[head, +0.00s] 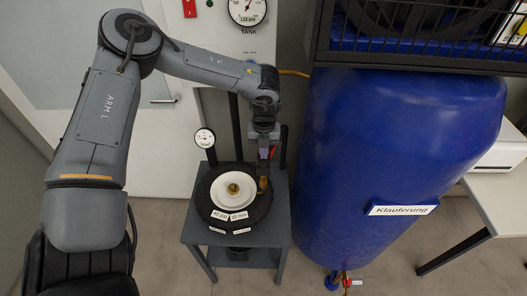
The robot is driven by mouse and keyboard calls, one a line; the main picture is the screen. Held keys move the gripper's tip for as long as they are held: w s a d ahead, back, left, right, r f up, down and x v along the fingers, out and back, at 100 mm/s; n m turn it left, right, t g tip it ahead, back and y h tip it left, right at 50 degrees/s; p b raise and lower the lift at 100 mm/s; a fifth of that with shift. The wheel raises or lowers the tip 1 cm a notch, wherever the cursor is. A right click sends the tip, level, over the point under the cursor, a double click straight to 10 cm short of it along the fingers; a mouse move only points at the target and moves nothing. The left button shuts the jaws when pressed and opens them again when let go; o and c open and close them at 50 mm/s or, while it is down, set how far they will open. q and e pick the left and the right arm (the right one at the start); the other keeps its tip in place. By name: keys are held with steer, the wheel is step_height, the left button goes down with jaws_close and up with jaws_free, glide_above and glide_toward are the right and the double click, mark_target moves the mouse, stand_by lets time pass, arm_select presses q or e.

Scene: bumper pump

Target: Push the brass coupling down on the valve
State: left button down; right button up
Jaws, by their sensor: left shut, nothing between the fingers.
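A black tyre with a white rim (217,190) lies flat on a small grey table (275,234). A small brass piece (263,185), which looks like the coupling, stands at the right side of the rim by the tyre. The valve itself is hidden beneath it. My left gripper (264,172) points down, shut and empty, right over the brass piece. I cannot tell whether the fingertips touch it. A round brass hub (233,188) sits in the middle of the rim. My right gripper is not in view.
A small white gauge (204,138) stands at the table's back left. A large blue tank (385,150) stands close on the right. A tank gauge (248,10) hangs on the wall behind. The floor left of the table is clear.

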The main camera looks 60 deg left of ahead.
arm_select(q)
steer(key=shift+s+a+f, duration=0.1)
steer(key=shift+a+f, duration=0.05)
steer(key=shift+f, duration=0.15)
steer(key=shift+r+p, duration=0.45)
steer(key=shift+r, duration=0.05)
step_height(320, 180, up, 4)
steer(key=p, duration=0.3)
steer(key=shift+r, duration=0.25)
step_height(320, 180, up, 9)
steer(key=shift+b, duration=0.45)
